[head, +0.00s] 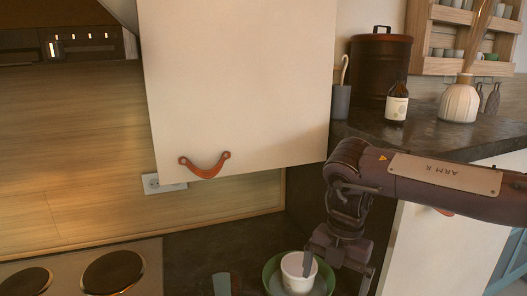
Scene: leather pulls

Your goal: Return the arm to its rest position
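My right arm comes in from the right, bent down at the elbow. Its gripper (337,277) hangs low over the dark counter, with its fingers spread apart. One finger overlaps the right side of a white cup (293,281) in the picture; I cannot tell if they touch. The cup stands in a green bowl (273,271), whose right part is hidden by the gripper. My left arm and gripper are not in view.
A white cabinet door (240,85) with an orange leather pull (205,168) hangs above the counter. A hob (90,277) lies at lower left. A brown bottle (396,103), dark canister (379,68) and white vase (459,103) stand on the right counter, behind my arm.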

